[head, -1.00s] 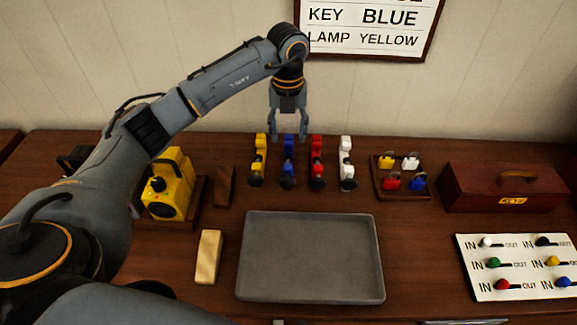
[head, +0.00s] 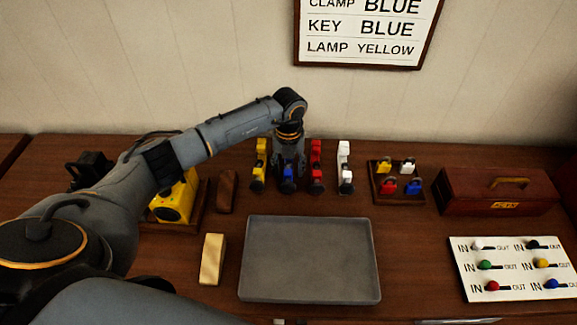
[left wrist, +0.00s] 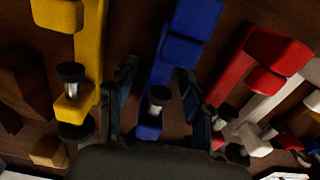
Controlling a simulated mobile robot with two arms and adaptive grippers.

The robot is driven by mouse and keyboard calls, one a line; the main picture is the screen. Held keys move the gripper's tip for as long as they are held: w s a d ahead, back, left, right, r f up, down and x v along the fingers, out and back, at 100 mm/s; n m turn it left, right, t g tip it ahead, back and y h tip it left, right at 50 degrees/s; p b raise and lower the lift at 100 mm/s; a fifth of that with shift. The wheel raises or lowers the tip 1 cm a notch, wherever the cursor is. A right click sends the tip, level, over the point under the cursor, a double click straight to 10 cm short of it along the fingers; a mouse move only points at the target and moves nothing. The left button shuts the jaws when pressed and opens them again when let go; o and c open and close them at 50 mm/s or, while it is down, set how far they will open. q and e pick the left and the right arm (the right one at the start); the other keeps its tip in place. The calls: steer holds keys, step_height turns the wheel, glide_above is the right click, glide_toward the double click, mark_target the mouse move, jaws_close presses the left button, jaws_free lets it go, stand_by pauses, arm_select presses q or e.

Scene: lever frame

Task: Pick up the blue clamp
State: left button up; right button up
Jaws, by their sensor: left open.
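The blue clamp (head: 288,181) stands on the table in a row of clamps, between the yellow clamp (head: 259,165) and the red clamp (head: 316,165). In the head view, my left gripper (head: 289,168) is over the blue clamp and hides its upper part. In the left wrist view, the open fingers of my left gripper (left wrist: 160,110) are on either side of the blue clamp (left wrist: 188,22), with the red and yellow clamps outside them. I cannot tell whether the fingers touch it. My right gripper is not in view.
A white clamp (head: 345,165) stands right of the red one. A grey tray (head: 310,258) lies in front. A rack of coloured padlocks (head: 385,197), a dark red box (head: 496,195) and a lever board (head: 470,289) are to the right. A yellow lamp (head: 172,205) is left.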

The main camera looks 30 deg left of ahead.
arm_select(q)
jaws_close()
steer(key=shift+r, duration=0.1)
steer(key=shift+w, duration=0.1)
